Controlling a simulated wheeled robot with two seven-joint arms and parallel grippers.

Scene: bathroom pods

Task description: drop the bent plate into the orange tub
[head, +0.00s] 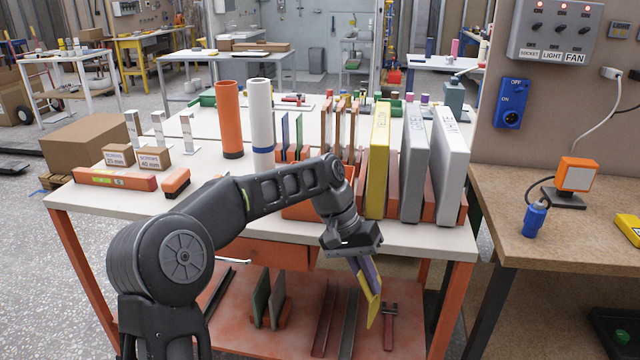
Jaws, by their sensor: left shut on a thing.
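My left gripper (352,250) hangs in front of the table's front edge, pointing down. It is shut on a thin yellow and purple piece (372,294) that slants down below the tabletop level, in front of the lower shelf. I cannot tell whether this piece is the bent plate. Three small bent metal plates (159,130) stand at the left of the table. An orange open holder (300,211) sits near the front edge, partly hidden behind my left arm; I cannot tell whether it is the tub. My right gripper is not in view.
The table (130,205) carries orange and white tubes (230,120), upright boards and large yellow and grey binders (411,160). An orange level (115,179) lies at left. The lower orange shelf (290,345) holds several strips. A brown workbench (560,215) stands at right.

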